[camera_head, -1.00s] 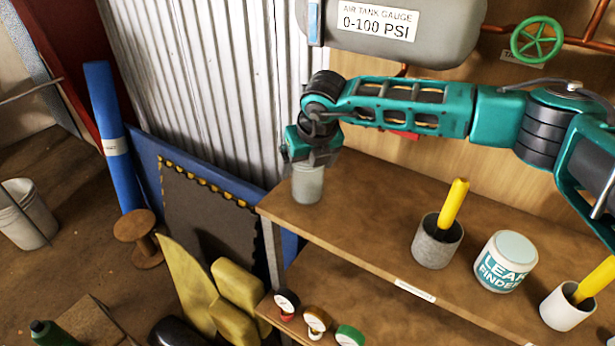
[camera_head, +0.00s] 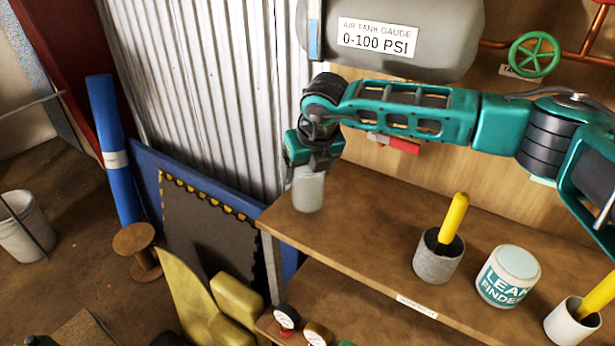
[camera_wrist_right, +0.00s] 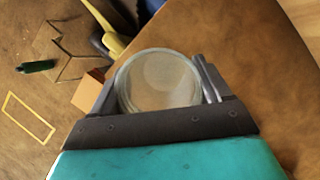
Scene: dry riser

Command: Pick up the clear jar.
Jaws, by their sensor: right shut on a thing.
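The clear jar (camera_head: 308,190) is a pale, see-through cylinder, upright at the left end of the wooden shelf (camera_head: 375,225). My right gripper (camera_head: 313,166) comes down over it from above and is shut on its upper part. In the right wrist view the jar's round top (camera_wrist_right: 158,80) sits between the two fingers of my right gripper (camera_wrist_right: 160,88). The fingers hide part of the jar's sides. Whether its base touches the shelf or hangs just above it is hard to tell. My left gripper is in neither view.
Right along the shelf stand a grey pot (camera_head: 438,262) with a yellow-handled tool, a "Leak Finder" tub (camera_head: 508,277) and a white pot (camera_head: 566,326). A grey tank (camera_head: 395,38) is above. A corrugated panel (camera_head: 205,90) stands behind. Shelf space between jar and grey pot is clear.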

